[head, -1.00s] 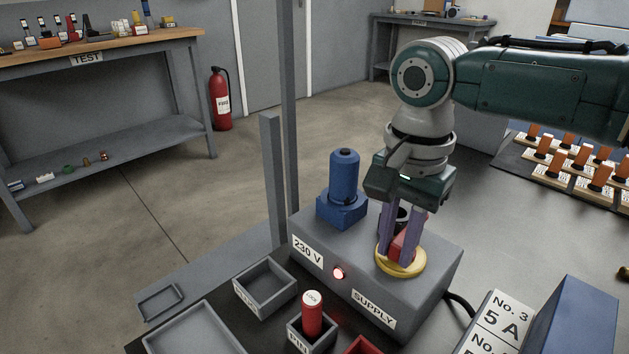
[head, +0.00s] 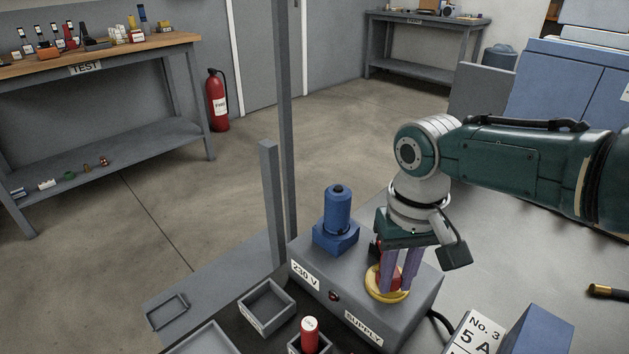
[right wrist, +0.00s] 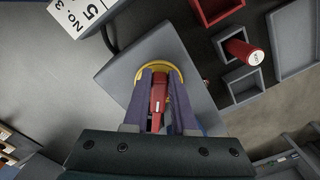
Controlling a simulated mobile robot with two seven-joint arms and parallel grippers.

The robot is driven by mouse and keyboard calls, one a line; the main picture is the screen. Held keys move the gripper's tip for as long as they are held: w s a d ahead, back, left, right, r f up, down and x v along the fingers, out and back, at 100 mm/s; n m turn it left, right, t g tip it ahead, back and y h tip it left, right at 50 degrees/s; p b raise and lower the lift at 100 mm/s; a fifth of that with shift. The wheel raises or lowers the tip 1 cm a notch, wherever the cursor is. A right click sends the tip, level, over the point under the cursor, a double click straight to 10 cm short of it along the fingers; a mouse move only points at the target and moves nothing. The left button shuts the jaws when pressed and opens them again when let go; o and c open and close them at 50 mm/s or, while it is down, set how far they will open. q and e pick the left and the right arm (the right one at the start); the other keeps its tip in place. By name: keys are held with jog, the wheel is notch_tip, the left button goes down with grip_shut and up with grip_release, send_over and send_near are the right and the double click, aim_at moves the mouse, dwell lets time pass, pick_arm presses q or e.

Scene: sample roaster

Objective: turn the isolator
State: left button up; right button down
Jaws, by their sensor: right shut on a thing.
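The isolator is a red handle (right wrist: 158,92) on a yellow round base (head: 387,293), on top of the grey supply box (head: 425,300). My right gripper (head: 398,284) points down over it, with its two purple fingers on either side of the red handle, shut on it. The right wrist view shows the handle between the fingers, within the yellow ring. The indicator lamp (head: 334,296) on the box front is dark red and unlit. My left gripper is not in view.
A blue cylinder on a blue block (head: 338,220) stands on the same box, left of my gripper. Grey trays (head: 266,306) and a red lock pin (head: 310,333) are in front. A blue box (head: 538,335) stands at front right. A grey post (head: 287,130) rises behind.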

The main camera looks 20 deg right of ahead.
jog(key=n, duration=0.3)
jog(key=shift+d+n, duration=0.3)
jog(key=shift+d, duration=0.05)
jog(key=n, duration=0.3)
jog(key=shift+d, duration=0.3)
jog(key=shift+n, duration=0.4)
jog(key=c, duration=0.7)
grip_release()
